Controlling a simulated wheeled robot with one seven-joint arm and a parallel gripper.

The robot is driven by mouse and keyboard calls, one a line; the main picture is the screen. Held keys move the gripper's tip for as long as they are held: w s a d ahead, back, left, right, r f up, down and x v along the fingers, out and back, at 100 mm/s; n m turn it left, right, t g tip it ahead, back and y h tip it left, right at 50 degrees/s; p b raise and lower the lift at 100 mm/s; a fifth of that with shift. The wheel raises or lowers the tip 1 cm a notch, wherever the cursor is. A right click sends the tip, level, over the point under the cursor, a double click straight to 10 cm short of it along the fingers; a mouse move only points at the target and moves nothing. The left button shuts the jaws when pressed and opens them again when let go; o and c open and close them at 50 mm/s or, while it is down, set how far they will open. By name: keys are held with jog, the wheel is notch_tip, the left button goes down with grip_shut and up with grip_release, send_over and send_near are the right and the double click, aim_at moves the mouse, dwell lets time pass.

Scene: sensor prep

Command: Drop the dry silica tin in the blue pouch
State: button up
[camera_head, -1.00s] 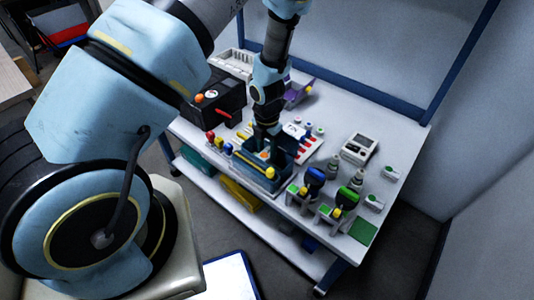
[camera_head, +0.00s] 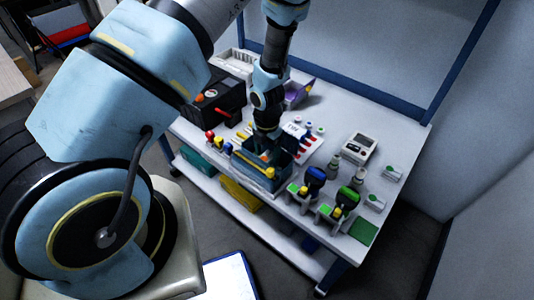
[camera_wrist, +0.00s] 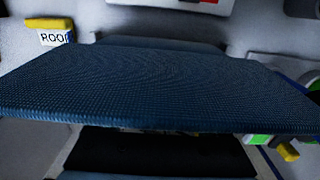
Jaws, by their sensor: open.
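The blue pouch (camera_head: 256,171) stands at the front edge of the bench's work surface, open side up. Its dark blue woven fabric fills the middle of the wrist view (camera_wrist: 160,85), very close to the camera. My gripper (camera_head: 267,146) is open and points down at the pouch's mouth. Its fingertips are hidden by the pouch and the arm, so I cannot tell how far inside they reach. I cannot make out the dry silica tin in either view.
A black box (camera_head: 215,101) stands left of the pouch, with red, yellow and blue knobbed items in front. A white tray (camera_head: 313,143) lies behind. Right are green and blue capped fixtures (camera_head: 345,200), a meter (camera_head: 359,147) and a green pad (camera_head: 363,232). A yellow-topped label (camera_wrist: 50,32) is nearby.

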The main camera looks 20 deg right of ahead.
aim_at(267, 157)
jog(key=shift+r, duration=0.1)
notch_tip(267, 157, up, 13)
jog(key=p, duration=0.2)
jog(key=a+r+m, duration=0.9)
jog(key=a+m, duration=0.3)
jog(key=a, duration=0.2)
jog(key=a+r+m+t, duration=0.1)
jog(key=a+r+m, duration=0.8)
jog(key=a+m, duration=0.4)
jog(key=shift+a+r+t, duration=0.3)
jog(key=shift+a+r, duration=0.05)
